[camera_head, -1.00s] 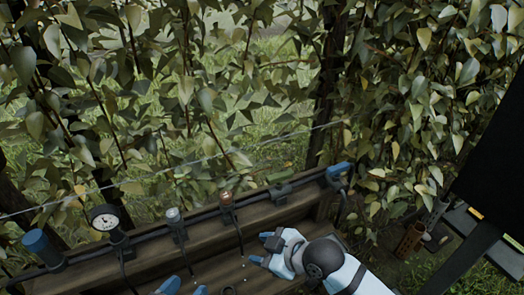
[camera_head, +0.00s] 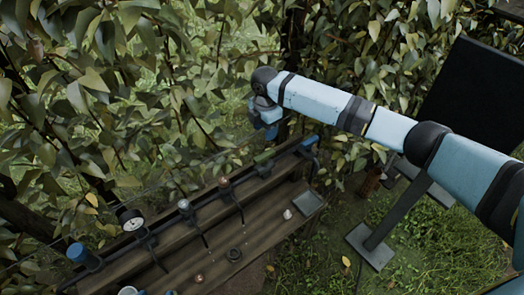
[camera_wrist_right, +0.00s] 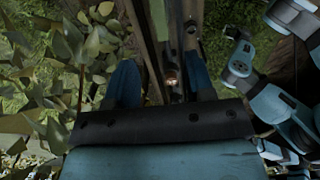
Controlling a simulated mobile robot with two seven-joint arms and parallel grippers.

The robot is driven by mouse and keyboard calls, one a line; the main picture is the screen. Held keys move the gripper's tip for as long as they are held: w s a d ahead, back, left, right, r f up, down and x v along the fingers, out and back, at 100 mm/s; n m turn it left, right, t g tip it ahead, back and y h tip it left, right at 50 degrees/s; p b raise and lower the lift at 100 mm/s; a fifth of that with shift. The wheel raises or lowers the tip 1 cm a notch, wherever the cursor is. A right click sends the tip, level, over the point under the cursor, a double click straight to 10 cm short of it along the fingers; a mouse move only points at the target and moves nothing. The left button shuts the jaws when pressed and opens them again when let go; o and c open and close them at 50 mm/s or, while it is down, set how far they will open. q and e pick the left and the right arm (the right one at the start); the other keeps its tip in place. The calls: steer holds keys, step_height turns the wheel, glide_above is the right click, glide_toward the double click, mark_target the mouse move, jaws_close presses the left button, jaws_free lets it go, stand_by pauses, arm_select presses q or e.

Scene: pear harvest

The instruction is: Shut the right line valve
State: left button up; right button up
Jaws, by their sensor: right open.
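A dark pipe line runs along the back of the wooden bench (camera_head: 215,235). On it, left to right, are a blue cylinder (camera_head: 77,252), a white-faced gauge (camera_head: 131,218), a silver-topped fitting (camera_head: 183,204), a copper-topped fitting (camera_head: 223,182), a green part (camera_head: 263,157) and a blue part (camera_head: 309,142) at the right end. I cannot tell which is the right line valve or its setting. My right gripper (camera_head: 266,122) is above and behind the line's right half, apart from it. In the right wrist view its blue fingers (camera_wrist_right: 163,85) are spread and empty. Of my left gripper, at most blue tips show at the bottom edge.
A small white piece (camera_head: 287,214), a grey tray (camera_head: 309,203), a dark ring (camera_head: 233,255) and a brass piece (camera_head: 198,278) lie on the bench. Leafy branches stand close behind the line. A dark panel on a post (camera_head: 400,215) stands at the right.

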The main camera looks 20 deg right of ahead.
mark_target(264, 155)
step_height(264, 155, down, 12)
steer(key=shift+r, duration=0.15)
steer(key=shift+c, duration=0.2)
jaws_close()
